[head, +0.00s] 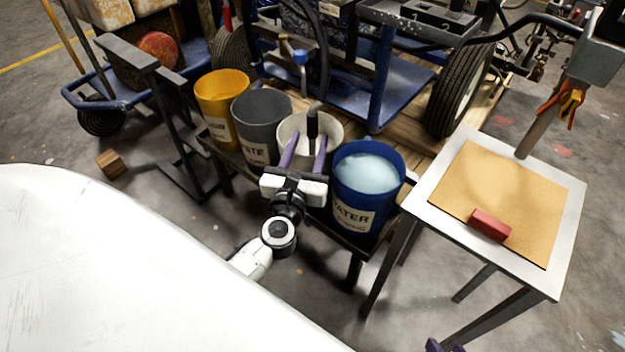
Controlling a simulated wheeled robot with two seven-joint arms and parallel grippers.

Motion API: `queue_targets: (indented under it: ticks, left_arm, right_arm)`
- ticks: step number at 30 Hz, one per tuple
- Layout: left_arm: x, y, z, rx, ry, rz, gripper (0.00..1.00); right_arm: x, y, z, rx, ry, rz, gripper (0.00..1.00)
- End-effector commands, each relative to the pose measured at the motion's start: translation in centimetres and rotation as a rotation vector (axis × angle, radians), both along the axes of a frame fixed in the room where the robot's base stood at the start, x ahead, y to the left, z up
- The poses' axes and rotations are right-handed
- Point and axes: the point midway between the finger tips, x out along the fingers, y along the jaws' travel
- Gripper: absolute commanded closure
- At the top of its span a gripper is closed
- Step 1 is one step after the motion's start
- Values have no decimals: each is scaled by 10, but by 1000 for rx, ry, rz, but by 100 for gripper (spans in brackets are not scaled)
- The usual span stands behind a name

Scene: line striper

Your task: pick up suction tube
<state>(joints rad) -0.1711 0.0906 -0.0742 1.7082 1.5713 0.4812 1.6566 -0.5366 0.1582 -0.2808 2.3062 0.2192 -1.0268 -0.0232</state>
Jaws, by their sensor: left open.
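The suction tube (312,124) stands upright in the white bucket (335,127), with a black sleeve and a grey bent top. Its lower part is hidden in the bucket. My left gripper (306,144) is open, with its two purple fingers pointing at the tube over the bucket's near side. The black sleeve shows between the fingertips, nearer the right one. I see no contact, and I cannot tell whether the fingers reach around it. Only the purple tips of my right gripper (443,346) show at the bottom edge.
Yellow (219,92), grey (262,115) and blue water (366,190) buckets share the low bench with the white one. The line striper (385,75) stands behind. A side table (440,212) at right holds a brown sheet and red block. A wooden block (111,164) lies on the floor.

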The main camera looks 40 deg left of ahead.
Motion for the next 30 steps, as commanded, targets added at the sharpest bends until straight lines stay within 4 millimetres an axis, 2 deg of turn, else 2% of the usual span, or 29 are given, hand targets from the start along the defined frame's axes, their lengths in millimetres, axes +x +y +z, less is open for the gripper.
queue_targets:
  ticks: [9,19,26,27,30]
  left_arm:
    - [40,18,6,3,-2,-1,57]
    - [46,20,7,2,0,-2,57]
    - [45,20,6,2,0,-2,96]
    - [45,20,6,2,0,-1,100]
    - [45,20,6,2,0,-1,100]
  right_arm:
    - [1,1,0,9,-7,-1,69]
    - [2,2,3,16,-12,-1,69]
    - [1,2,3,16,-12,-1,69]
    - [1,2,3,15,-13,-1,69]
    - [1,2,3,15,-13,-1,69]
